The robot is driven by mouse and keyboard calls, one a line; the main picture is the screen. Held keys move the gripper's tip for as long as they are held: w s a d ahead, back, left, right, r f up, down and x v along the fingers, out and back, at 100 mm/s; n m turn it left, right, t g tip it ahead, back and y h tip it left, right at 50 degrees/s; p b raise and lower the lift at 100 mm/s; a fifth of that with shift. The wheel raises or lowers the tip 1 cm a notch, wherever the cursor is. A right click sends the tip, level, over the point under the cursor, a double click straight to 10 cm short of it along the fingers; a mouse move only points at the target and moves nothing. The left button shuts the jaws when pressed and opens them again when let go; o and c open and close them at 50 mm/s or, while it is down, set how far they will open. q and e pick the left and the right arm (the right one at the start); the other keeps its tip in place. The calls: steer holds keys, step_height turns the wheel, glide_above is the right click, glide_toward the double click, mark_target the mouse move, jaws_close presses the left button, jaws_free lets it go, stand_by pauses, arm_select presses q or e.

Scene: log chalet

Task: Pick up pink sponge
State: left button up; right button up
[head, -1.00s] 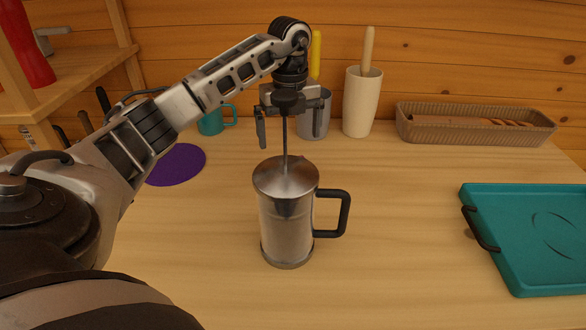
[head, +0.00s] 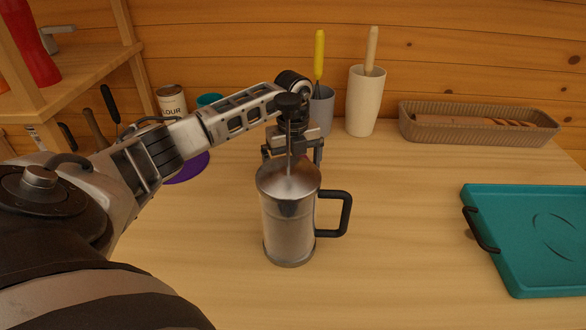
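No pink sponge can be made out in the head view; the area behind the metal French press (head: 288,225) is hidden. My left gripper (head: 292,157) points down just behind the press's lid and plunger. Its fingers are spread wide apart, one on each side of the plunger rod, and their lower ends are partly hidden by the press. I cannot see what is between the fingertips. My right gripper is not in view.
The press's black handle (head: 347,215) juts right. Behind stand a grey cup (head: 321,112) with a yellow-handled tool, a cream crock (head: 365,105) and a ribbed basket (head: 425,128). A teal tray (head: 530,235) lies right. The front table is clear.

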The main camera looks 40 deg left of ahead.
arm_select(q)
steer(key=c, duration=1)
steer(key=shift+o, duration=0.2)
steer(key=shift+r, duration=0.1)
step_height(320, 180, up, 10)
steer(key=shift+f+b, duration=0.1)
steer(key=shift+b, duration=0.3)
steer(key=shift+o, duration=0.7)
